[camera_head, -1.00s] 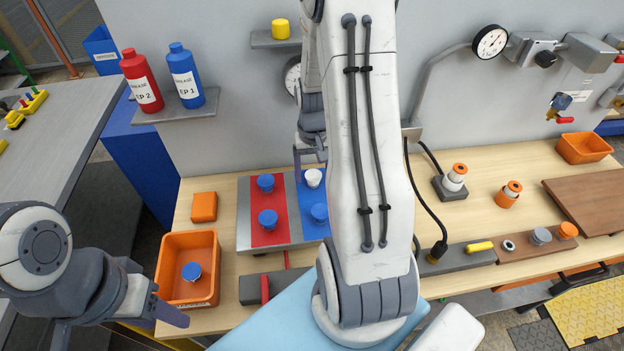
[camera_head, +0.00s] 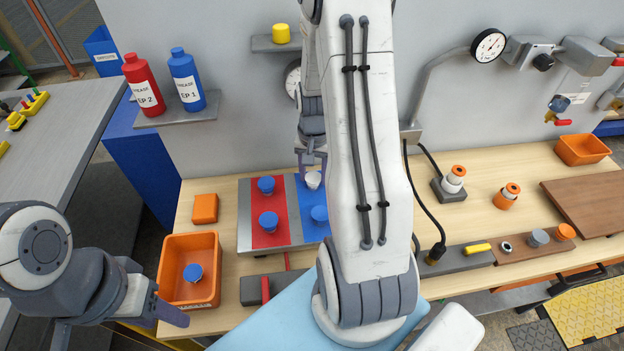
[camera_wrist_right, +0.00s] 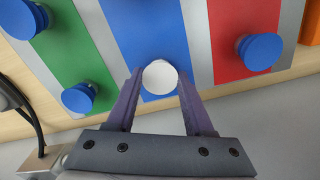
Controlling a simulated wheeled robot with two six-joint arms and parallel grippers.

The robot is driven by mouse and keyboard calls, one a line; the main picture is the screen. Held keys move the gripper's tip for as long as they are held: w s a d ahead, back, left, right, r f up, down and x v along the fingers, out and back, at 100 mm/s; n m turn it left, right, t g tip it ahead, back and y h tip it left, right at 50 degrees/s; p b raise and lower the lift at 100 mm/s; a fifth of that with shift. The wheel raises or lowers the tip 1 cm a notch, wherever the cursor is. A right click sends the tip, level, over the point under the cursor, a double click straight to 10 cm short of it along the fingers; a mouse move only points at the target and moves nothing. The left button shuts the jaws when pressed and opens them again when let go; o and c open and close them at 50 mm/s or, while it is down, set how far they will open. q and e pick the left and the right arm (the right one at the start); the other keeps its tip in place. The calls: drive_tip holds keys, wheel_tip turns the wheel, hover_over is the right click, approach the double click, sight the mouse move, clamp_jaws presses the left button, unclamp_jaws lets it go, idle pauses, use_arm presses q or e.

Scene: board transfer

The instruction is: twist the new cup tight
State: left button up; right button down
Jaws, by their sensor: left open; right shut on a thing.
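The white cup (camera_head: 313,179) stands at the back of the blue strip on the board (camera_head: 245,215). In the right wrist view the white cup (camera_wrist_right: 160,77) sits between the fingertips. My right gripper (camera_wrist_right: 159,80) is shut on it from the wall side; its fingers also show in the head view (camera_head: 311,165). Blue cups stand on the red strip (camera_head: 266,185) and on the blue strip (camera_head: 319,214). My left gripper (camera_head: 120,325) is low at the left, beside the orange bin, open and empty; its fingers are partly cut off by the frame.
An orange bin (camera_head: 205,240) holds one blue cup (camera_head: 193,273). The right wrist view shows a green strip (camera_wrist_right: 75,45) with blue cups. My right arm hides the board's right part in the head view. Grease bottles stand on a wall shelf (camera_head: 178,115).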

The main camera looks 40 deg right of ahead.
sight(313, 177)
drive_tip(key=shift+r+m, duration=0.1)
drive_tip(key=shift+m, duration=0.7)
drive_tip(key=shift+m+p, duration=0.45)
drive_tip(key=shift+m, duration=0.95)
drive_tip(key=m, duration=0.2)
drive_tip(key=shift+m+p, duration=0.3)
drive_tip(key=shift+p, duration=0.05)
drive_tip(key=shift+c, duration=1)
unclamp_jaws()
wheel_tip(313, 177, up, 10)
drive_tip(key=b, duration=0.1)
drive_tip(key=shift+r, duration=0.15)
